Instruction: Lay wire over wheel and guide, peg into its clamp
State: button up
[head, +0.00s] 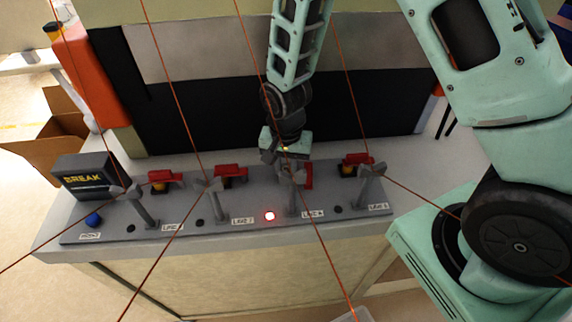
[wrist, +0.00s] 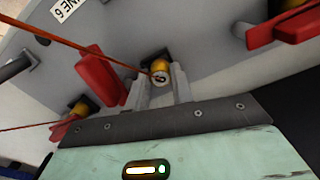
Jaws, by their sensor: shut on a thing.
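My gripper (head: 290,158) is low over the panel at the third lane from the left. In the wrist view its fingers (wrist: 162,85) are shut on a small round pale-faced peg (wrist: 160,77), and an orange wire (wrist: 70,45) runs to it from the upper left. A gold part (wrist: 159,65) lies just behind the peg; whether they touch is unclear. The lane's red clamp lever (head: 308,175) stands upright beside the gripper, and shows in the wrist view (wrist: 100,75). The grey guide post (head: 292,195) stands in front, partly overlapping the gripper; its wheel is hard to make out.
Other lanes have flatter red levers (head: 165,176), (head: 230,171), (head: 357,159) and grey posts with orange wires. A red light (head: 269,216) glows on the panel (head: 190,236). A BREAK box (head: 88,177) and blue button (head: 93,220) are at left. A dark-fronted machine (head: 200,105) stands behind.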

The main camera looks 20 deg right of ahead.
aim_at(286, 170)
jog(key=o, duration=1.1)
jog(key=shift+c, duration=0.2)
notch_tip(286, 170, up, 17)
jog(key=b, duration=0.4)
jog(key=s+a+f+n+b, duration=0.2)
jog(key=s+a+f+n, duration=0.1)
jog(key=s+n, duration=0.4)
jog(key=s+a+f+n+b, duration=0.2)
jog(key=s+n, duration=0.5)
jog(key=s, duration=0.6)
jog(key=shift+a+f+n+y+b, duration=0.35)
jog(key=shift+a+b, duration=0.25)
jog(key=shift+b, duration=0.2)
